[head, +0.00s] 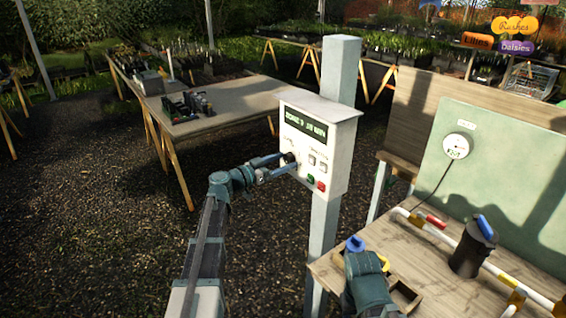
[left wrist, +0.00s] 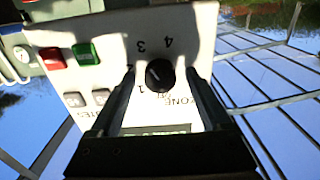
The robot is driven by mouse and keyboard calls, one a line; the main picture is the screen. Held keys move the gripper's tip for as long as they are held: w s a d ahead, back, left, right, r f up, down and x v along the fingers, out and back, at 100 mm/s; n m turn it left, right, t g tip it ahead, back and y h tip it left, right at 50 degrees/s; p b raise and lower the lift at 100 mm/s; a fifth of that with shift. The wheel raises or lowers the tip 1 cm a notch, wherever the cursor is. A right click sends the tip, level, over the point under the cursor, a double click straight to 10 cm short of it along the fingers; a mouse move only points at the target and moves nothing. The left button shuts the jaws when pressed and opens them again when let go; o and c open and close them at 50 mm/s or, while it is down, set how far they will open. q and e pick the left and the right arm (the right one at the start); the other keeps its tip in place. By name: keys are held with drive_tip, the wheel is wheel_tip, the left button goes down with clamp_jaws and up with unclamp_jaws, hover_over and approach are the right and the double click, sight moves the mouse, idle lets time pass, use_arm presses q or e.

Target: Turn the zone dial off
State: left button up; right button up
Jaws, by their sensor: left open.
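The zone dial is a round black knob (left wrist: 160,75) on the white front of a control box (head: 315,150) on a post. Upside-down numbers ring it in the left wrist view; its pale mark leans up and left, on the side of the low numbers, but the exact number is unclear. My left gripper (head: 276,166) is open, with one finger on each side of the dial in the left wrist view (left wrist: 160,100). Contact with the dial cannot be told. My right gripper (head: 362,262) is low over the right bench; its fingers are not clear.
The box also has a lit display (head: 305,124), grey buttons, a green button (left wrist: 86,54) and a red button (left wrist: 52,59). The right bench (head: 400,245) carries white pipe, a dark blue-topped cylinder (head: 472,247) and a blue knob (head: 355,243). A table (head: 225,105) stands behind.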

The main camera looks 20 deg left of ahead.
use_arm(q)
clamp_jaws()
idle(0.5)
